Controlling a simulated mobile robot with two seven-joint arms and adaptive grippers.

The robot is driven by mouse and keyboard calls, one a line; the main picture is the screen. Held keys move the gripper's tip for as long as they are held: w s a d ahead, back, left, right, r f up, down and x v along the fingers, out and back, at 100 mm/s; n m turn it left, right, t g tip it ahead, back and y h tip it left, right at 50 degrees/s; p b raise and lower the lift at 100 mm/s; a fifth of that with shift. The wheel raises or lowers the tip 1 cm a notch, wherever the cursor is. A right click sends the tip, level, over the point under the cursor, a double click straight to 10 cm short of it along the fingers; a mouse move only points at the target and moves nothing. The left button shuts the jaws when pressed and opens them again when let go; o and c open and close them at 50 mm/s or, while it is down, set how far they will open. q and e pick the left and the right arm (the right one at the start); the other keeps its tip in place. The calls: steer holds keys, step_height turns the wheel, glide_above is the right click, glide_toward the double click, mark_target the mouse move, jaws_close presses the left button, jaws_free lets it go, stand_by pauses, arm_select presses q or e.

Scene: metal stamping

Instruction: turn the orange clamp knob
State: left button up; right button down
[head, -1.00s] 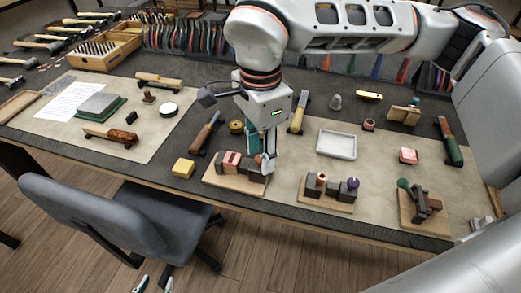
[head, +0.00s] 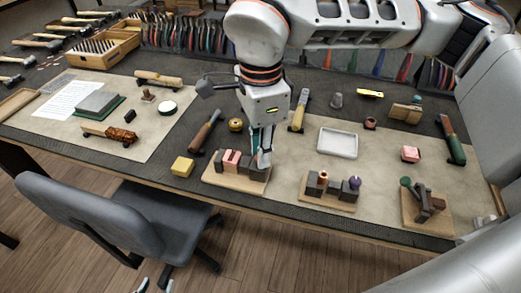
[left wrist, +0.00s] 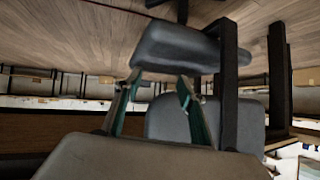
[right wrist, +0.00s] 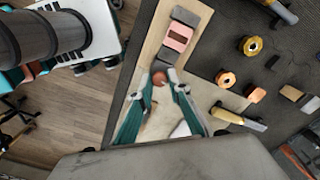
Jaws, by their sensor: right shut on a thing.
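The orange clamp knob (right wrist: 158,78) shows in the right wrist view as a small reddish-orange ball at the end of a clamp on a wooden board. The same board (head: 232,184) carries a pink block (head: 231,158) between dark blocks at the near edge of the table. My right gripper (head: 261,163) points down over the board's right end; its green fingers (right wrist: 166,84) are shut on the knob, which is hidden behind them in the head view.
To the right stand a board with dark blocks and a purple knob (head: 355,182), and one with a green knob (head: 405,182). A yellow block (head: 182,166) lies to the left. A white tray (head: 338,143) and a yellow-handled tool (head: 298,112) lie behind. A chair (head: 110,215) stands in front.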

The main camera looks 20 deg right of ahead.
steer(key=m+b, duration=0.1)
steer(key=m, duration=0.2)
steer(key=shift+f+m, duration=0.1)
steer(key=shift+m, duration=0.3)
steer(key=m+b, duration=0.1)
steer(key=m, duration=0.1)
steer(key=shift+m, duration=1.2)
steer(key=m+b, duration=0.1)
steer(key=m, duration=0.3)
steer(key=shift+m, duration=0.3)
steer(key=m, duration=0.5)
steer(key=shift+b, duration=0.4)
steer(key=c, duration=1.9)
jaws_free()
